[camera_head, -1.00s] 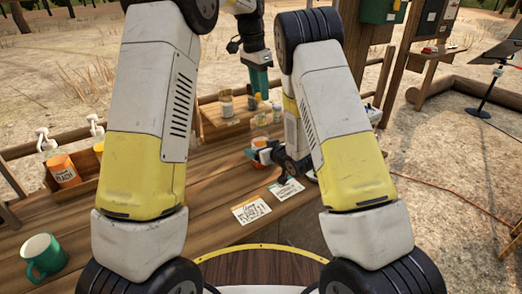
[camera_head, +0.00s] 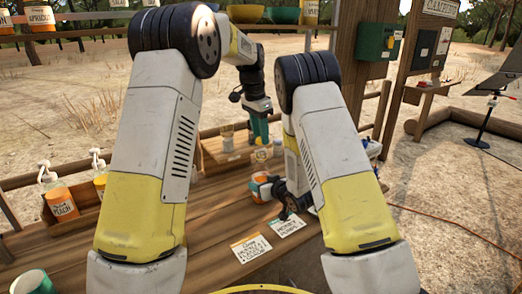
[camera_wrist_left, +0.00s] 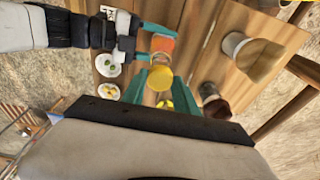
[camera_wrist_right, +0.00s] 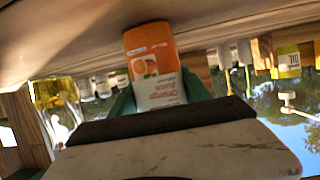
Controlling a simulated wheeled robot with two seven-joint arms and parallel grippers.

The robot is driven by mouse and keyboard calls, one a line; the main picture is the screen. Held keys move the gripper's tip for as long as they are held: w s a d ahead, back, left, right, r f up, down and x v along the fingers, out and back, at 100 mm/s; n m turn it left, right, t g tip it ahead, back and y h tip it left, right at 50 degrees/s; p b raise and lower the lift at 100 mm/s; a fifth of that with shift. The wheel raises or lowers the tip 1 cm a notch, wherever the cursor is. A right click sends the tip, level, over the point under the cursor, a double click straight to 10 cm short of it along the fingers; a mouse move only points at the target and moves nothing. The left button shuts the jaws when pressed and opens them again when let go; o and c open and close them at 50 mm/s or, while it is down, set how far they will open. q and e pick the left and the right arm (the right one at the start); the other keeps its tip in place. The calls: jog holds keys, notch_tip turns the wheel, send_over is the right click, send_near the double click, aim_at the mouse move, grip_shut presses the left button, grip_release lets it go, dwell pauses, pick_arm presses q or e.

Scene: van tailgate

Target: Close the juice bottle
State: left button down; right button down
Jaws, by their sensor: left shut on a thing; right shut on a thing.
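The orange juice bottle (camera_head: 260,189) stands at the right of the counter. My right gripper (camera_head: 272,186) is shut around its body, and the right wrist view shows the bottle's label (camera_wrist_right: 155,70) between the teal fingers. My left gripper (camera_head: 259,138) points down above the bottle. In the left wrist view a round yellow lid (camera_wrist_left: 160,78) sits between its teal fingertips, close to the bottle's top (camera_wrist_left: 163,45). Whether the lid touches the bottle's mouth cannot be told. My own arms hide part of the counter.
Two pump bottles (camera_head: 60,200) stand in a wooden tray at the left, behind a teal mug (camera_head: 33,283). A jar (camera_head: 228,138) stands on a raised shelf at the back. Two printed cards (camera_head: 250,247) lie at the counter's front. Plates (camera_wrist_left: 108,65) show in the left wrist view.

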aim_at(260, 139)
pick_arm(q)
jog(key=shift+f, duration=1)
jog(key=shift+f, duration=0.1)
jog(key=shift+f, duration=0.8)
jog(key=shift+f, duration=0.55)
jog(key=m, duration=0.4)
jog(key=shift+w+a+g, duration=0.1)
jog(key=shift+a+g, duration=0.05)
jog(key=shift+g, duration=0.15)
jog(key=m, duration=0.5)
jog(key=shift+w+f+g, duration=0.1)
jog(key=shift+w+g, duration=0.05)
jog(key=shift+g, duration=0.25)
jog(key=m, duration=0.2)
jog(key=shift+m, duration=0.4)
jog(key=m, duration=0.6)
jog(key=m+y, duration=0.1)
jog(key=m, duration=0.4)
jog(key=m+g+y, duration=0.1)
jog(key=m, duration=0.5)
jog(key=shift+w+d+m, duration=0.1)
jog(key=shift+d+m, duration=0.2)
jog(key=shift+d, duration=0.05)
